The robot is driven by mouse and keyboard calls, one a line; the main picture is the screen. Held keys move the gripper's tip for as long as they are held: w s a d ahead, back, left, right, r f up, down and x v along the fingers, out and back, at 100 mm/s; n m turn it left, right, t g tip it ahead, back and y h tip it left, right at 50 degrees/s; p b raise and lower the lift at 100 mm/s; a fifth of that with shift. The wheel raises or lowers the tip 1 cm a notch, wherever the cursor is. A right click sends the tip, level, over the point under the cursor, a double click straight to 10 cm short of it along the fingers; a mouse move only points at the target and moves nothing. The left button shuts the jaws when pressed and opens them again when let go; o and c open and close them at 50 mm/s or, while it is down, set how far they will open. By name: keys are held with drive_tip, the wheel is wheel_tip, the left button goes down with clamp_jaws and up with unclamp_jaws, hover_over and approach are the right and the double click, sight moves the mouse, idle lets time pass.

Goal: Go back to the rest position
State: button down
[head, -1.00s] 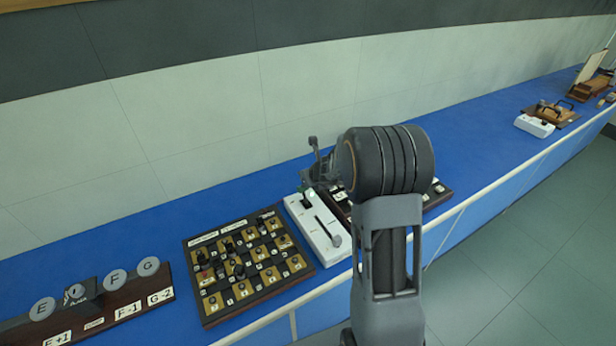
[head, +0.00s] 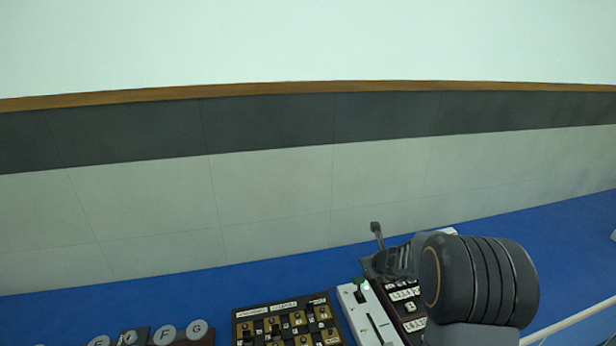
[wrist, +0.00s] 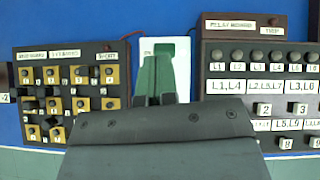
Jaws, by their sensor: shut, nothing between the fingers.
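My gripper (wrist: 157,78) shows in the wrist view as two dark green fingers pressed together, shut and empty. They overlap the white panel (wrist: 181,60) from this camera; I cannot tell the height between them. In the head view my gripper (head: 362,286) is partly hidden by my wrist, above the white panel (head: 372,322) on the blue bench.
A board with yellow-and-dark squares and black knobs (head: 287,322) lies left of the white panel. A dark labelled button board (wrist: 262,47) lies right of it. Round lettered discs (head: 197,328) stand far left. The wall rises behind the blue bench (head: 240,280).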

drive_tip(key=s+a+r+n+g+y+b, duration=0.1)
drive_tip(key=s+a+n+g, duration=0.1)
drive_tip(key=s+a+n, duration=0.5)
drive_tip(key=s+a+n+g+y, duration=0.1)
drive_tip(key=s+n+g+y, duration=0.3)
drive_tip(key=n, duration=0.7)
drive_tip(key=s+r+n+h+b, duration=0.1)
drive_tip(key=s+r+n+h, duration=0.1)
drive_tip(key=s+n, duration=0.2)
drive_tip(key=s+r+n+t+h+b, duration=0.1)
drive_tip(key=s+r+n+h, duration=0.1)
drive_tip(key=s+n, duration=0.3)
drive_tip(key=s+r+n+h+b, duration=0.1)
drive_tip(key=s+r+n+h, duration=0.2)
drive_tip(key=s+n, duration=0.2)
drive_tip(key=shift+s+d, duration=0.3)
drive_tip(key=shift+s, duration=1.15)
drive_tip(key=shift+r, duration=0.1)
